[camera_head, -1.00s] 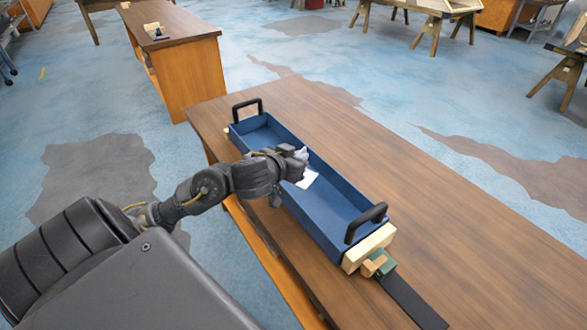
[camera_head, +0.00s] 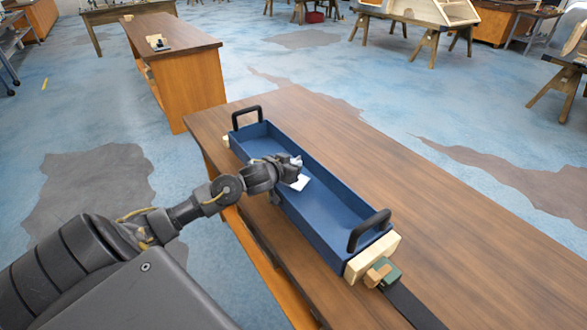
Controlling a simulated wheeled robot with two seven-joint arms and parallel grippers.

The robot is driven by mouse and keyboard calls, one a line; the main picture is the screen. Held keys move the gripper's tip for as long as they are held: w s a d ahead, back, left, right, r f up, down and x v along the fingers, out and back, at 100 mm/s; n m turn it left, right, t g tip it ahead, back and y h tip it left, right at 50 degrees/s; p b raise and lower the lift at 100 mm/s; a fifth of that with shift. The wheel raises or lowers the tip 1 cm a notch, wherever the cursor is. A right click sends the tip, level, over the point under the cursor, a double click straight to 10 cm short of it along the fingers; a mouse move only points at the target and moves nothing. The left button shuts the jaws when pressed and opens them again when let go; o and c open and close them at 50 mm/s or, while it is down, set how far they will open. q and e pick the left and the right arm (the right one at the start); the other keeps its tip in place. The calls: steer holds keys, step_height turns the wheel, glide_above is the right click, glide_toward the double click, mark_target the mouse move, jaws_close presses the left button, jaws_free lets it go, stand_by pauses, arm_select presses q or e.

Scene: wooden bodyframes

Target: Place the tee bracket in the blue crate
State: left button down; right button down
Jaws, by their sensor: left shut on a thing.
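The blue crate (camera_head: 319,239) is a long open tray with a black handle at each end, standing on the wooden table. My left gripper (camera_head: 287,172) is over the middle of the crate, shut on a small white piece (camera_head: 300,183) that I take to be the tee bracket. The fingers hide part of the bracket, so its full shape does not show. I cannot tell whether the bracket touches the crate floor. My right gripper is not in view.
Pale wooden blocks (camera_head: 371,257) sit at the crate's near end, beside a small green and tan piece (camera_head: 389,273) and a dark strip (camera_head: 414,307). The table (camera_head: 440,220) is clear to the right. Another workbench (camera_head: 175,40) stands behind.

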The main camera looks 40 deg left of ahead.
arm_select(q)
steer(key=shift+f, duration=0.8)
steer(key=shift+f, duration=0.1)
steer(key=c, duration=1.6)
jaws_free()
steer(key=shift+o, duration=0.2)
